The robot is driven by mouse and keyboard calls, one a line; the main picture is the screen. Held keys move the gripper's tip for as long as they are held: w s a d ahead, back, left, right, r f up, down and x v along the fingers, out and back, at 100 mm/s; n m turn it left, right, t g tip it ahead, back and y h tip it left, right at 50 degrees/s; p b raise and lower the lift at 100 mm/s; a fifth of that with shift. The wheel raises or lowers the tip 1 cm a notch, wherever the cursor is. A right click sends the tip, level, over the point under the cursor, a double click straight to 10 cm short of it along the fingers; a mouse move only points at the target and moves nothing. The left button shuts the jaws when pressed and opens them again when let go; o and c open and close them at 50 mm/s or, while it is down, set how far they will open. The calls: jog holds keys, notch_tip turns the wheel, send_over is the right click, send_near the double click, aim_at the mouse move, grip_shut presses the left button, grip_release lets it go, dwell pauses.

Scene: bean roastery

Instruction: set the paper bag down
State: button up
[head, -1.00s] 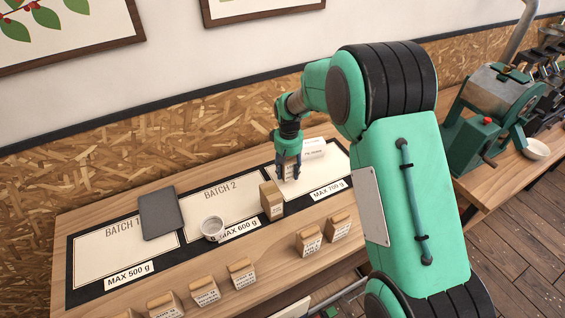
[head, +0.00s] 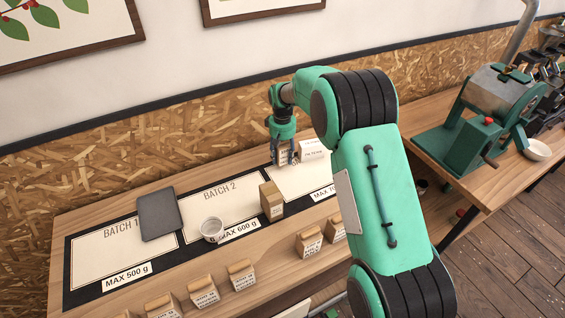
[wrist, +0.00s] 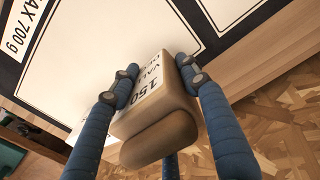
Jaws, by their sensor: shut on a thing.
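My gripper (head: 284,157) points down over the back of the right-hand white panel (head: 298,181), the one labelled MAX 700 g. It is shut on a brown paper bag with a white label. In the wrist view the bag (wrist: 158,120) sits between the two blue fingers, and its label reads 150. The panel (wrist: 85,50) shows beyond the bag in that view. Whether the bag's base touches the panel, I cannot tell.
Several bags (head: 242,275) line the front.

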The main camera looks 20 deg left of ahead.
jog(key=shift+f+b, duration=0.4)
jog(key=shift+f, duration=1.35)
jog(key=shift+f, duration=0.15)
jog(key=o, duration=1.3)
jog(key=shift+c, duration=0.2)
notch_tip(320, 180, up, 12)
jog(key=shift+r+p, duration=0.15)
jog(key=shift+p, duration=0.95)
